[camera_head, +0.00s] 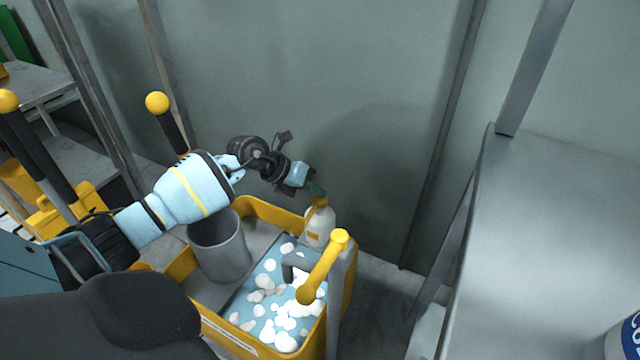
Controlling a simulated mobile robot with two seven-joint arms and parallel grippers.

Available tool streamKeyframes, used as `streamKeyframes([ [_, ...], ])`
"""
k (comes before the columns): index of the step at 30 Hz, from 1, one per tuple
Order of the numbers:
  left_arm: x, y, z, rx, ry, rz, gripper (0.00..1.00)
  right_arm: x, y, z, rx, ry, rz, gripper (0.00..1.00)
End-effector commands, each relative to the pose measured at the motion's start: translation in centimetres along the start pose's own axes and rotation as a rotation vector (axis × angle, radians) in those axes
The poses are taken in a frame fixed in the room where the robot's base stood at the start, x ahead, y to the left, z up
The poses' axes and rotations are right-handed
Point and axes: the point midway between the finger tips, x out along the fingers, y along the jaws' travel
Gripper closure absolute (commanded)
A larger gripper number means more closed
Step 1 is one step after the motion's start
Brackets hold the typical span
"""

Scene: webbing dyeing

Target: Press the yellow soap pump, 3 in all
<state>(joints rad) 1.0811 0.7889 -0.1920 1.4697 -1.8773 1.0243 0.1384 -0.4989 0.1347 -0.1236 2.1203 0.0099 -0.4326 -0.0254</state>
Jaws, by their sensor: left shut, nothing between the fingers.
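My left gripper (312,186) is shut and empty, just above and left of the pump's top. The gripper partly covers the pump head, and I cannot tell whether they touch. My right gripper is not in view.
The yellow tub (265,208) holds a grey bin (218,250) and blue water with white foam. A yellow handle (325,265) rises at its front right. A metal table (550,230) is at the right, a wall behind.

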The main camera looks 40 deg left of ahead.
Motion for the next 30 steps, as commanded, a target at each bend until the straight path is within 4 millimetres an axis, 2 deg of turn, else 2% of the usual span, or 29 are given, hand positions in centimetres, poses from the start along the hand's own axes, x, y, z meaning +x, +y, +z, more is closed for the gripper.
streamKeyframes([
  [4, -0.1, -0.1, -0.2, -0.002, 0.009, 0.002, 1.00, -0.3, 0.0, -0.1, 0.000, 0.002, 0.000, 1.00],
  [16, -1.6, -1.2, 1.0, -0.001, 0.005, 0.001, 1.00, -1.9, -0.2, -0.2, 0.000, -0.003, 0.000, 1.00],
  [30, -1.9, -1.4, 1.3, 0.000, 0.002, 0.000, 1.00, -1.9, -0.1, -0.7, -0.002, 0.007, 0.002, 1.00],
])
